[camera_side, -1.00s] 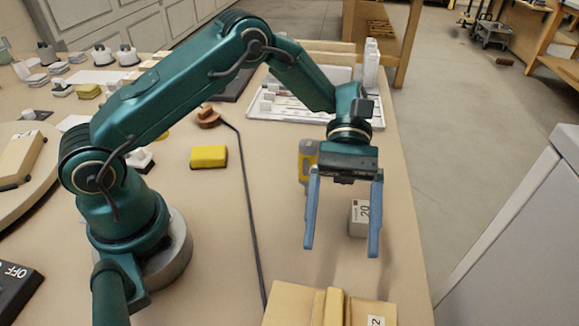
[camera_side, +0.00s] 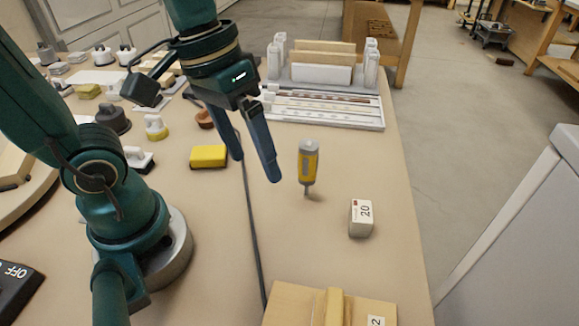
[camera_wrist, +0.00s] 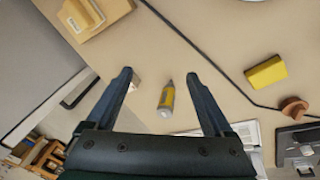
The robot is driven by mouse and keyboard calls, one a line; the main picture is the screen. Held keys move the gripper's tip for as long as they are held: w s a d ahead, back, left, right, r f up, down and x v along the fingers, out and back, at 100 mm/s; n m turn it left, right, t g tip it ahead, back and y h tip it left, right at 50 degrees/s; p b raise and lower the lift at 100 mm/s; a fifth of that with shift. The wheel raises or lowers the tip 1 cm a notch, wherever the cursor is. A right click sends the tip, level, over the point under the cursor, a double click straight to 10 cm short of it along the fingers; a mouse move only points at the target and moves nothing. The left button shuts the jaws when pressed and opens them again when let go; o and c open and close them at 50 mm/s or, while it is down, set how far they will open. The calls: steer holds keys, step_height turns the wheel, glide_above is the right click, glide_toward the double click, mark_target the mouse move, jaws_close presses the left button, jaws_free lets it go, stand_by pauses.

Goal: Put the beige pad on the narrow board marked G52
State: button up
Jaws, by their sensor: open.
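My gripper (camera_side: 257,167) is open and empty above the bench, left of a yellow-and-grey screwdriver-like tool. In the wrist view its fingers (camera_wrist: 159,76) stand apart, with the tool between them in the picture. A beige, board-like piece (camera_side: 290,305) with a raised bar lies at the bench's front, cut off by the side view's lower edge. Its label shows only a "2". It also shows at the wrist view's upper left (camera_wrist: 100,24). I cannot tell whether it is the beige pad, the G52 board or both. No full G52 mark is readable.
The yellow-and-grey tool (camera_side: 308,165) stands near a pale block marked 20 (camera_side: 361,219). A yellow block (camera_side: 208,156) and a dark cable (camera_side: 252,235) lie to the left. A white tray (camera_side: 330,121) and a rack are behind. The bench's right edge is near.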

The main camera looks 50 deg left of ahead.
steer(key=a+m+t+y, duration=0.1)
steer(key=s+a+t, duration=0.1)
steer(key=a+t, duration=0.1)
steer(key=shift+s+a+r+m+t+y, duration=0.2)
steer(key=shift+m+t+y, duration=0.1)
steer(key=shift+m+y, duration=0.1)
